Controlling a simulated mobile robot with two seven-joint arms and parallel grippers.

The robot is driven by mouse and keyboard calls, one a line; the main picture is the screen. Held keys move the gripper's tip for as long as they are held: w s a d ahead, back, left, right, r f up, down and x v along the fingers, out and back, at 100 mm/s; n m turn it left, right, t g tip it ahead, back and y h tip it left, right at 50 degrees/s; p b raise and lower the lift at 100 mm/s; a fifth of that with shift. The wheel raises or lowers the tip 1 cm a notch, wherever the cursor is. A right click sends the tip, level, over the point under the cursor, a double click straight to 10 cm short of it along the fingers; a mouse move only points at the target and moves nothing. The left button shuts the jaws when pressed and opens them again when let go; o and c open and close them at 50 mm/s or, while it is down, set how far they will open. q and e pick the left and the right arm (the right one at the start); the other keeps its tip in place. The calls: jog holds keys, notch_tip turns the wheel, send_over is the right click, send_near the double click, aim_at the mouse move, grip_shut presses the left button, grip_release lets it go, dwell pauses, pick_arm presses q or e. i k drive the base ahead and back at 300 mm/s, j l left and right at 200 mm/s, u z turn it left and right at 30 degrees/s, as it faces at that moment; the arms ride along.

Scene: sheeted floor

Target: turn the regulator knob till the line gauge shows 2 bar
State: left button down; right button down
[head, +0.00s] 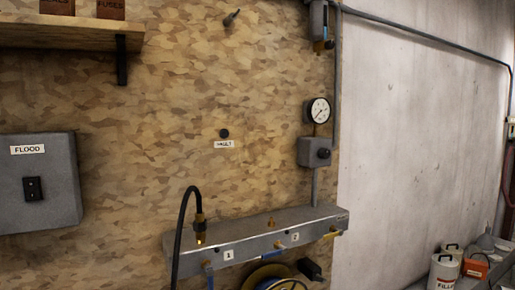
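A round white gauge (317,110) with a dark rim is mounted near the right edge of the chipboard wall. Its needle is too small to read. Below it is a grey regulator box (307,152) with a round black knob (323,153) on its front. A grey pipe runs down from the box to a metal manifold (262,238). Neither of my grippers is in the head view.
The manifold carries several valves, labels 1 and 2, and a black hose (185,215) at its left. A grey FLOOD box (40,180) and a wooden shelf (70,36) are at left. Canisters (446,268) stand at lower right. The space before the knob looks clear.

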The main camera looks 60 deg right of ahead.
aim_at(323, 153)
jog(key=z, duration=2.25)
